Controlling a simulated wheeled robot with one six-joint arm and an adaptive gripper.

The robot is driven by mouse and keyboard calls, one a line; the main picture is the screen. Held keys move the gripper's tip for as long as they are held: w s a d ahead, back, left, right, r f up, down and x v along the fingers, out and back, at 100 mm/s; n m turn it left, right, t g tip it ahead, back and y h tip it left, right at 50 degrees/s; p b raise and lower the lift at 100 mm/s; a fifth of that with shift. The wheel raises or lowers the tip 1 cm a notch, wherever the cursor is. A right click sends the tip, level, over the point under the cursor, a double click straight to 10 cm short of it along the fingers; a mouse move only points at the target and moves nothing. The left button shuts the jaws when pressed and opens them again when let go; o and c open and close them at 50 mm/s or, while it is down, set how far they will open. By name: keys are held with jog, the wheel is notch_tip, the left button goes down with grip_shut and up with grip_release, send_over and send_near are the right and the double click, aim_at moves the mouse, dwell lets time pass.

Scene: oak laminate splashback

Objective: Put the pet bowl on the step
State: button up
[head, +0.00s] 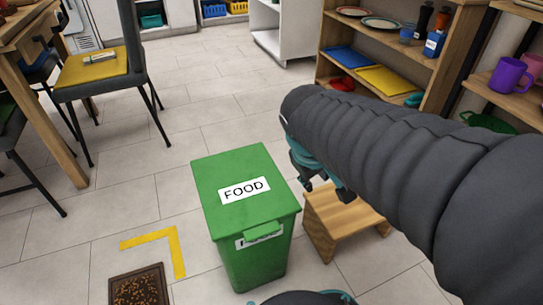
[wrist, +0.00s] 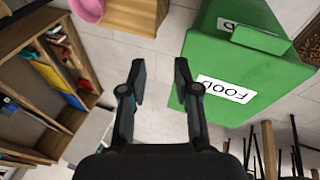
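The wooden step (head: 343,218) stands on the floor just right of the green bin in the head view, partly hidden by my arm. It also shows at the top of the wrist view (wrist: 135,15). A pink rounded thing (wrist: 88,9), possibly the pet bowl, is cut off by the top edge of the wrist view beside the step; I cannot tell whether it touches the step. It does not show in the head view. My gripper (wrist: 158,78) is open and empty, with bare floor between its fingers. In the head view my gripper (head: 318,172) is partly hidden by my arm.
The green FOOD bin (head: 245,185) stands close beside my gripper. An open shelf (head: 385,75) with trays and dishes is behind. A kibble tray (head: 138,287) and yellow floor tape (head: 160,240) lie left of the bin. A chair (head: 105,70) is at left; the middle floor is clear.

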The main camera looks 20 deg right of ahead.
jog(key=s+a+r+m+t+y, duration=0.2)
jog(key=s+a+y, duration=0.1)
jog(key=s+a, duration=0.2)
jog(key=shift+a+r+m+t, duration=0.35)
jog(key=shift+a+m+t, duration=0.05)
jog(key=shift+a, duration=0.75)
